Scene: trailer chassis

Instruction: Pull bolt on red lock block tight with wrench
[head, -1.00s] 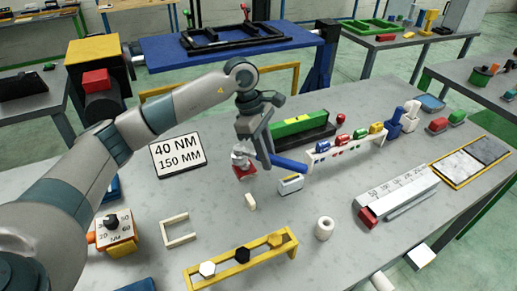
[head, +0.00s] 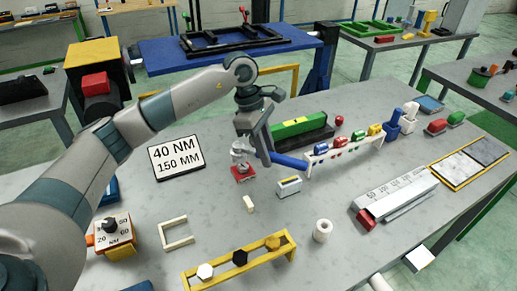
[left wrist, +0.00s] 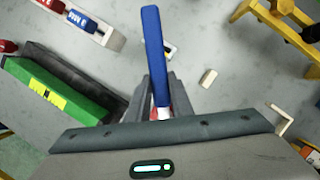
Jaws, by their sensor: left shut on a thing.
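My left gripper (head: 262,152) is shut on the blue-handled wrench (head: 288,161) over the middle of the table. The handle points right in the head view; in the left wrist view the blue handle (left wrist: 154,45) rises between the fingers (left wrist: 160,100). The red lock block (head: 243,173) sits on the table just below and left of the fingers, with a grey bolt or ring on its top. The wrench's metal head is near the block's top; I cannot tell if it touches the bolt. In the wrist view the fingers mostly hide the block. My right gripper is not in view.
A sign (head: 176,157) reads 40 NM, 150 MM. A white block (head: 289,187) stands close right of the red block. A green block (head: 299,127) and a rack of coloured pieces (head: 343,147) are behind. A yellow rack (head: 240,262) is in front.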

